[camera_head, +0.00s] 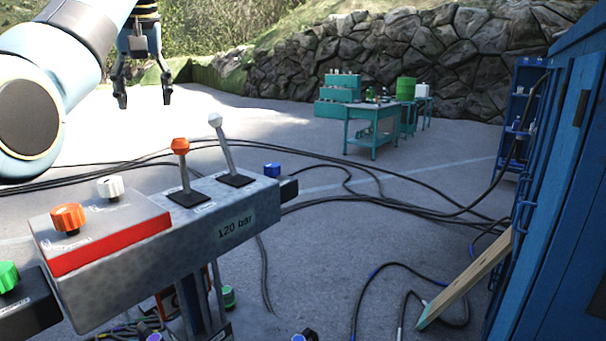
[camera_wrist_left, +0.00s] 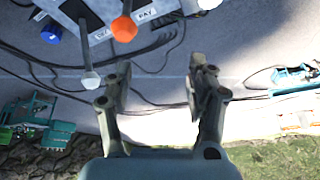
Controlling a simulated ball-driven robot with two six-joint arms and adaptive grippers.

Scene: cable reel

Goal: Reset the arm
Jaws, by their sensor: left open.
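My left gripper (camera_head: 143,97) hangs from my left arm at the upper left of the head view, pointing down above the pavement. Its two fingers are apart, with nothing between them. In the left wrist view the gripper (camera_wrist_left: 157,85) shows the same open gap, with pavement and cables behind it. A grey control console (camera_head: 150,262) stands in front, with an orange-topped lever (camera_head: 180,147) and a white-topped lever (camera_head: 216,121). The gripper is apart from both levers, beyond the console. My right gripper is in neither view.
The console carries orange (camera_head: 68,217), white (camera_head: 110,186) and blue (camera_head: 271,170) knobs. Black cables (camera_head: 400,208) cross the pavement. A blue container (camera_head: 560,190) and a leaning plank (camera_head: 465,279) are at right. A teal workbench (camera_head: 374,128) stands far back, before a stone wall.

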